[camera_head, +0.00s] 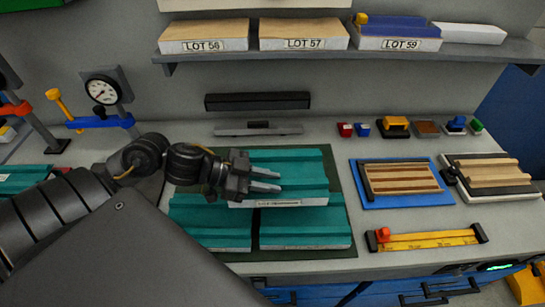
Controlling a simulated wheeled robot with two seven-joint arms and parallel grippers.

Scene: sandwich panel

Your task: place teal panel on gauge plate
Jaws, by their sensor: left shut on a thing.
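Several teal ribbed panels with pale edges lie in the middle of the bench on a dark green mat (345,225). One teal panel (300,170) with a white label on its front edge sits higher than two others, a front left one (205,215) and a front right one (305,228). My left gripper (278,181) reaches in from the left over the higher panel and is shut on it, though the contact is hard to see. A dial gauge (103,91) on a stand is at the back left. I cannot make out a gauge plate for certain. My right gripper is not in view.
A blue tray (378,199) with wooden strips and a white board (488,192) with wood pieces are to the right. A yellow ruler (430,239) lies front right. Small coloured blocks (362,129) line the back. A shelf (350,55) holds labelled lots.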

